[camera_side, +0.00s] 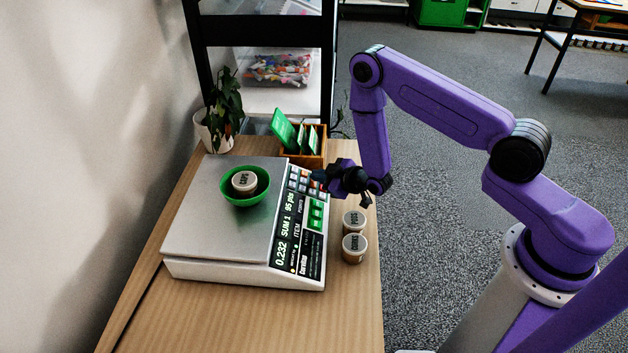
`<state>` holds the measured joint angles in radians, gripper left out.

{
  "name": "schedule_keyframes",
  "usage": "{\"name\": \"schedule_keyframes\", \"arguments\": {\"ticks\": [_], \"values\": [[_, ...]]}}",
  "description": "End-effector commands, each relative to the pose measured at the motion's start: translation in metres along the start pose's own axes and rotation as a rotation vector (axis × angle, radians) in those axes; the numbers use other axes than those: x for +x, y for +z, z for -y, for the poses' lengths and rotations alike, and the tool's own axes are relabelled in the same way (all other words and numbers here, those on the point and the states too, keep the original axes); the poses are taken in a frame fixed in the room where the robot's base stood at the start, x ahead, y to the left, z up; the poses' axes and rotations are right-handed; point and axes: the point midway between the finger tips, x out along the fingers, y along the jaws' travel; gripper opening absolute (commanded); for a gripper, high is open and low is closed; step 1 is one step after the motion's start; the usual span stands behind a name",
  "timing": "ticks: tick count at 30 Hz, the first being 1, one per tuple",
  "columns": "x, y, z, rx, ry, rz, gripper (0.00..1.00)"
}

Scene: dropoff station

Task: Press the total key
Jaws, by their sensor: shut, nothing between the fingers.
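A counting scale (215,225) stands on the wooden table, with its display and key panel on its right side. The display (288,235) reads about 0.232, SUM 1 and 95 pts. Green keys (316,214) and small pale keys (303,182) lie on the panel. The label of the total key is too small to read. My gripper (320,178) is shut and empty at the panel's upper right edge, by the pale keys. It hides part of that edge; I cannot tell whether it touches a key.
A green bowl (235,198) with a lidded jar (244,182) sits on the scale's plate. Two lidded jars (354,248) stand right of the scale, below my gripper. A wooden card box (316,151) and a potted plant (223,112) stand behind.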

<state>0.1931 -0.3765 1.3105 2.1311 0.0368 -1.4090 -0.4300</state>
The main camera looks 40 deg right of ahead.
Motion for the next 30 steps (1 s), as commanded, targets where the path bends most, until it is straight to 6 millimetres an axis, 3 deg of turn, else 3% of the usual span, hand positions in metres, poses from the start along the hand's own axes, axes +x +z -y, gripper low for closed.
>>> {"name": "schedule_keyframes", "arguments": {"ticks": [30], "values": [[-0.011,-0.008,-0.008,0.0,0.0,0.001,0.0]]}}
